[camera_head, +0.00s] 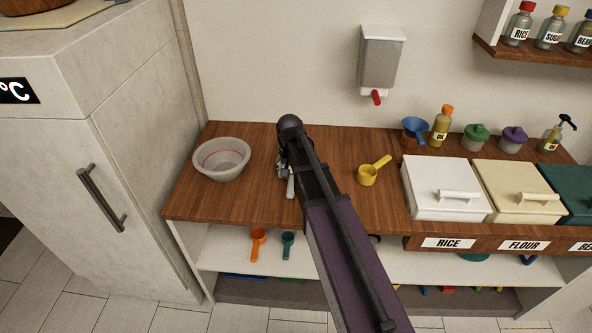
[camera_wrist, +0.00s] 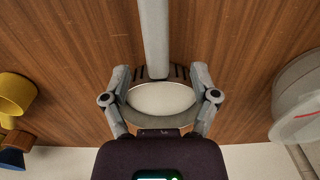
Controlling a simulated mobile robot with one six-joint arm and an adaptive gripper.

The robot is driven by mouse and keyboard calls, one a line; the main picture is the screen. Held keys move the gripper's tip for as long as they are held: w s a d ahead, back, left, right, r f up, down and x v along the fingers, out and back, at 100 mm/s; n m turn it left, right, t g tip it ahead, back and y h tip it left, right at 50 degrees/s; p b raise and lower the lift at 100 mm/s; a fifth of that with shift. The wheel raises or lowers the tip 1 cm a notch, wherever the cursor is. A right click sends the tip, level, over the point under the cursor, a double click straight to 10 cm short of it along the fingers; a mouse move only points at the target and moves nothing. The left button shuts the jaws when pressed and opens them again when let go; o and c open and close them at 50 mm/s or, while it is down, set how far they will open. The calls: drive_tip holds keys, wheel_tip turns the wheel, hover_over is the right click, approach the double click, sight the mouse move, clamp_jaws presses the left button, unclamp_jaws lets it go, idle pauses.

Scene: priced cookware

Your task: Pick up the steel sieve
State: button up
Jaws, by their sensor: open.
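The steel sieve shows in the wrist view as a pale round head (camera_wrist: 160,99) with a straight light handle (camera_wrist: 153,35) running up the picture. My gripper (camera_wrist: 160,76) is open, with one finger on each side of the round head. The frames do not show clearly whether the fingers touch it. In the head view my gripper (camera_head: 283,168) is low over the wooden counter, and only the sieve's light handle (camera_head: 290,187) shows beside it. My arm hides the rest of the sieve there.
A white bowl with a red line (camera_head: 221,160) stands left of my gripper. A yellow measuring cup (camera_head: 368,175) stands to the right, with a blue cup (camera_head: 414,131) behind it. A white dispenser (camera_head: 380,58) hangs above. Lidded bins (camera_head: 445,186) fill the counter's right side.

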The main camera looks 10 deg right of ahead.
sight(292, 182)
idle(0.4)
drive_tip(key=shift+d+f+b, duration=0.2)
drive_tip(key=shift+f+b, duration=2.4)
clamp_jaws()
